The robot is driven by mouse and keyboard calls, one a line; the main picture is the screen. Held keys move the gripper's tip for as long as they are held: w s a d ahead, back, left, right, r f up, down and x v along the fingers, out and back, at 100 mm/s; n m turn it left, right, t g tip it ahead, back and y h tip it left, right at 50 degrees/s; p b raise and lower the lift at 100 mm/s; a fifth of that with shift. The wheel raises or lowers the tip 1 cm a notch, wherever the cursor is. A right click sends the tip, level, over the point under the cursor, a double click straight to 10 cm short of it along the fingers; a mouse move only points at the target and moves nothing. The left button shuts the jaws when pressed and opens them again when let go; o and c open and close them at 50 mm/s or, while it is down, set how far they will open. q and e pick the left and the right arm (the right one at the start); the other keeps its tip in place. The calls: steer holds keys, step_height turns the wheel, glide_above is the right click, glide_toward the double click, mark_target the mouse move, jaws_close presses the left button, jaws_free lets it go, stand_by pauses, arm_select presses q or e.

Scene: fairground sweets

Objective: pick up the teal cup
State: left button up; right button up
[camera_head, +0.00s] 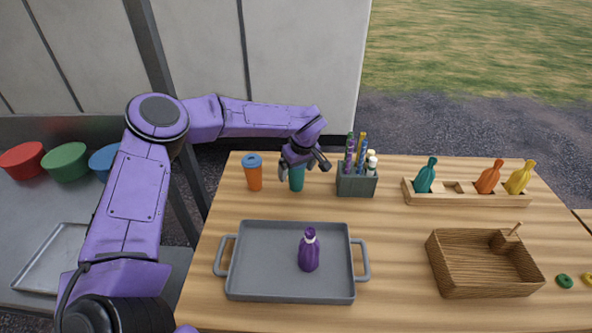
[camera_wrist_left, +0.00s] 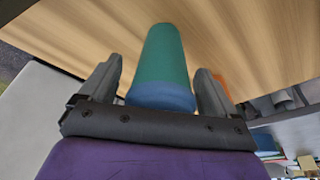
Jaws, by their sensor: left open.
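The teal cup (camera_head: 296,180) stands upright at the back left of the wooden table, and its upper part is hidden behind my left gripper (camera_head: 303,171) in the head view. In the left wrist view the cup (camera_wrist_left: 164,62) lies between the two fingers of the gripper (camera_wrist_left: 158,88), with its blue end toward the palm. The fingers are open, one on each side of the cup, with a visible gap on the left side. My right gripper is not in view.
An orange cup (camera_head: 254,174) with a blue top stands just left. A grey holder (camera_head: 356,184) with pens and bottles stands close on the right. A grey tray (camera_head: 250,290) with a purple bottle (camera_head: 309,252) is in front. A wooden rack (camera_head: 460,199) and basket (camera_head: 455,283) are at the right.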

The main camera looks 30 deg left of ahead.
arm_select(q)
steer(key=shift+a+f, duration=0.25)
steer(key=shift+f, duration=0.3)
steer(key=shift+r, duration=0.1)
steer(key=c, duration=1.1)
